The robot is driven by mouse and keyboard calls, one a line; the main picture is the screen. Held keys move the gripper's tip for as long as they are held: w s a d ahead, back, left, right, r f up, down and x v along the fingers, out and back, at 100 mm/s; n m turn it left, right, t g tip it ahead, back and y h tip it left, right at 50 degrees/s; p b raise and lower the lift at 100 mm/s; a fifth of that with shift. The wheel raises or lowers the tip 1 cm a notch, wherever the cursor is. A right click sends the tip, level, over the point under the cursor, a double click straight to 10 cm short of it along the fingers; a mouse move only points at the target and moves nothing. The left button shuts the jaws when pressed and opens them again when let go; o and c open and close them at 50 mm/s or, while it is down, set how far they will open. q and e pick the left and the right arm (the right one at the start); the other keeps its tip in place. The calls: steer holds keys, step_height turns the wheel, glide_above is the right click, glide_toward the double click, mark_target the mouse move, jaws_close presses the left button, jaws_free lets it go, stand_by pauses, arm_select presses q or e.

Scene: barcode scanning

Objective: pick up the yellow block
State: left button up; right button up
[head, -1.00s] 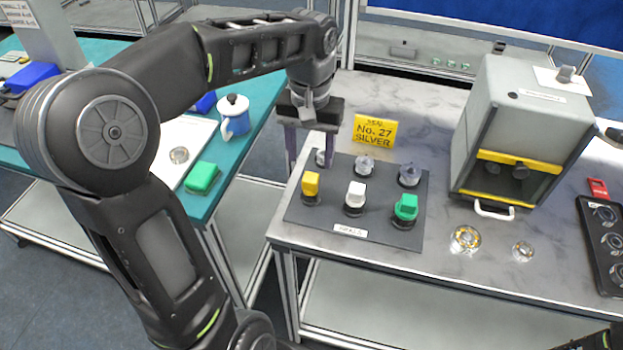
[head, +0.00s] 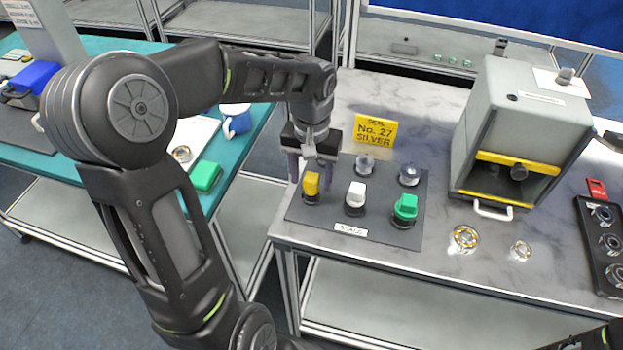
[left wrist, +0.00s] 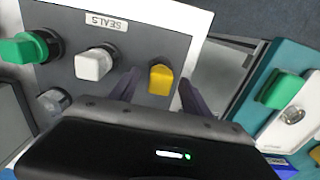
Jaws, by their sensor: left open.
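The yellow block (head: 311,184) stands upright on a round black base at the left front of the dark seals board (head: 372,240). My left gripper (head: 313,180) is open, just behind and above the yellow block. In the left wrist view, the yellow block (left wrist: 161,79) lies between the two spread fingers of my left gripper (left wrist: 158,92), a little beyond their tips; I see no contact.
A white block (head: 356,192) and a green block (head: 405,206) stand to the right on the same board, with clear knobs behind. A yellow sign (head: 375,131) stands behind the board. A grey box machine (head: 520,130) stands at right.

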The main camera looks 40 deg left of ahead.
arm_select(q)
steer(key=shift+f, duration=0.45)
jaws_close()
stand_by(0.6)
